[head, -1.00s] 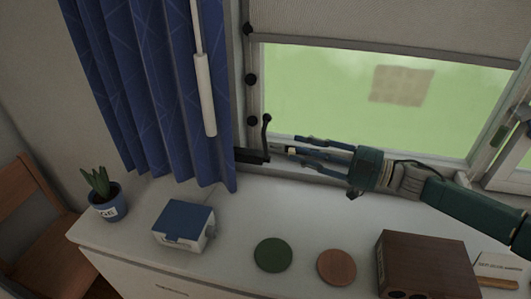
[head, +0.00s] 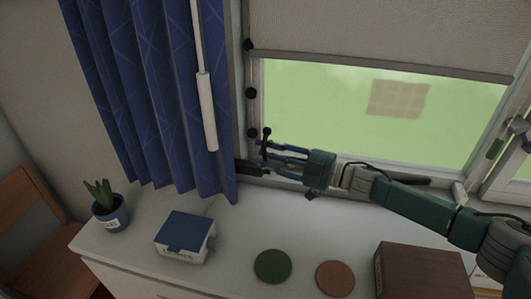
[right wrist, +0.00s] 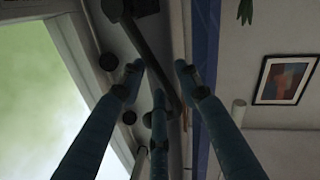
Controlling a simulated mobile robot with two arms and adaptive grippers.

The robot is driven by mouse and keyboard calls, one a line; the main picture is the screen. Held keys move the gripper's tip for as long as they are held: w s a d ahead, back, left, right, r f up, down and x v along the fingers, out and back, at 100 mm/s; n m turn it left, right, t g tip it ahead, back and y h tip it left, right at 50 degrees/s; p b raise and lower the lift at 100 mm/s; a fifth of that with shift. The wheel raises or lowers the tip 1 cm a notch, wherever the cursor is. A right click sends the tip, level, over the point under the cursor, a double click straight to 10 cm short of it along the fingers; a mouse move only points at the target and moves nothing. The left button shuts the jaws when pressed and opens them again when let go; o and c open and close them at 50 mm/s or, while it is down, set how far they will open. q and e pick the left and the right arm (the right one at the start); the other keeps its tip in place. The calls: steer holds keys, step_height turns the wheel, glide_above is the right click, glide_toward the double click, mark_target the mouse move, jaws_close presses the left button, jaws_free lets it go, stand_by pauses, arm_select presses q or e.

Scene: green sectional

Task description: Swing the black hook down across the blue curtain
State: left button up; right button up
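The black hook (head: 266,138) is a thin lever with a knob at its top. It stands nearly upright from a dark base (head: 249,167) at the lower left corner of the window frame. The blue curtain (head: 165,100) hangs just left of it. My right gripper (head: 267,153) reaches in from the right with its fingers at the hook. In the right wrist view the gripper (right wrist: 158,78) has its fingers spread, and the hook (right wrist: 150,60) runs between them; I cannot tell whether they touch it. My left gripper is not in view.
A white cabinet top (head: 225,235) lies below the window, holding a potted plant (head: 109,213), a blue-lidded box (head: 184,236), a green disc (head: 272,266), a brown disc (head: 335,278) and a dark wooden box (head: 424,272). A white rod (head: 207,112) hangs before the curtain.

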steer(key=shift+c, duration=0.5)
jaws_close()
steer(key=s+n+b, duration=0.1)
steer(key=n, duration=0.1)
steer(key=s+f+n+b, duration=0.1)
steer(key=n+b, duration=0.1)
steer(key=s+a+f+n+y+b, duration=0.1)
steer(key=n+b, duration=0.1)
steer(key=shift+s+f, duration=0.15)
steer(key=shift+s, duration=0.15)
